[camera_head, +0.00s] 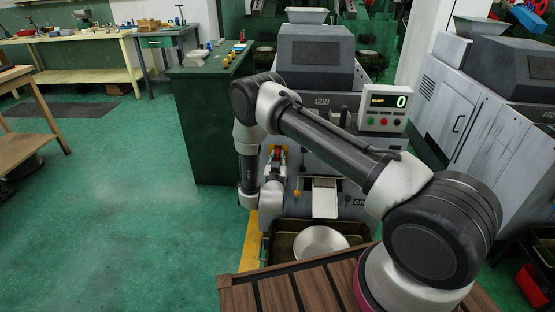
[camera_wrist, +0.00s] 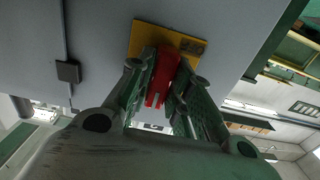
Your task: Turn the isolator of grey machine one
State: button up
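Grey machine one (camera_head: 318,95) stands behind my arm, with a grey body and a dark hood. Its isolator is a red handle (camera_wrist: 163,75) on a yellow plate (camera_wrist: 146,40), fixed to the grey panel. In the wrist view my gripper (camera_wrist: 166,88) has one finger on each side of the red handle, and the handle fills the gap near the fingertips. In the head view my gripper (camera_head: 278,156) is at the machine's front, left of the chute, with a little red showing at it. My fingers partly hide the handle and plate.
A display box (camera_head: 384,108) reading 0 with buttons sits right of the arm. A metal chute (camera_head: 325,198) stands above a round pan (camera_head: 320,240) in a dark tray.

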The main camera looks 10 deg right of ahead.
jog(key=shift+o, duration=1.4)
jog(key=v, duration=1.2)
